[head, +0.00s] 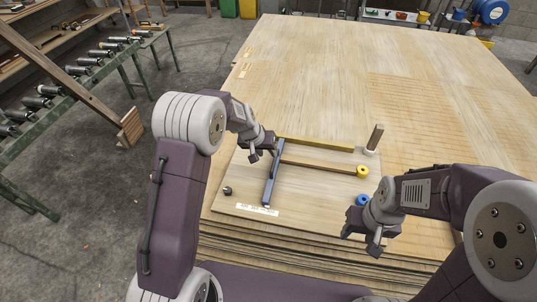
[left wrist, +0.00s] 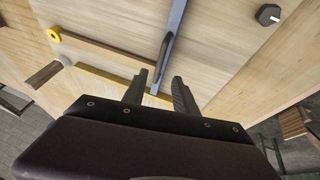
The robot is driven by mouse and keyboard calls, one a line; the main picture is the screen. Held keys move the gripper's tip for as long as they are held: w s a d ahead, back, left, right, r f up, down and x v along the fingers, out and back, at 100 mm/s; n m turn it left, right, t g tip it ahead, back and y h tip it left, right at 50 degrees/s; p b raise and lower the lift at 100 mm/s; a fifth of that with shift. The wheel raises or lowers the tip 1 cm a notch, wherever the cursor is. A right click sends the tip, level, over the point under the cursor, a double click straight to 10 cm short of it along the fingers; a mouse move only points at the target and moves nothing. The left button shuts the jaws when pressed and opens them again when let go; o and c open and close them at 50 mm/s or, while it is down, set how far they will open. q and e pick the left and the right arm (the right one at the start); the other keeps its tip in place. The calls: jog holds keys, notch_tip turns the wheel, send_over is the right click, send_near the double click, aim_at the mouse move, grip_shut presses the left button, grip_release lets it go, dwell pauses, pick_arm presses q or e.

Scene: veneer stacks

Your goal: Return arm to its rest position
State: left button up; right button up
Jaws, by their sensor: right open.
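My left gripper (head: 262,148) is above the board at the upper end of a blue-grey bar (head: 270,180). In the left wrist view its fingers (left wrist: 158,84) are apart, with nothing visibly held between them. The bar and its dark handle (left wrist: 164,52) lie beyond the fingertips; whether they touch cannot be told. My right gripper (head: 362,240) is open and empty over the front right of the veneer stack (head: 300,236), near the blue ring (head: 362,199).
On the board lie a yellow strip (head: 315,145), a brown strip (head: 318,164), a yellow ring (head: 362,171) and a black knob (head: 227,190). A wooden post (head: 375,137) stands upright at the right. The back of the stack (head: 340,60) is clear. A roller conveyor (head: 75,85) stands left.

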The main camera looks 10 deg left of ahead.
dwell(0.4)
pick_arm(q)
jog(key=s+p+v, duration=0.1)
jog(key=p+v, duration=0.5)
jog(key=v, duration=0.9)
jog(key=s+a+f+g+y, duration=0.1)
jog(key=s+a+f, duration=0.1)
jog(key=s, duration=0.8)
jog(key=s+a+f+g+y, duration=0.1)
jog(key=s+f+g, duration=0.1)
jog(key=s, duration=0.8)
jog(key=shift+a+f+p, duration=0.25)
jog(key=shift+a+p, duration=0.1)
jog(key=shift+a, duration=0.05)
jog(key=shift+s, duration=0.1)
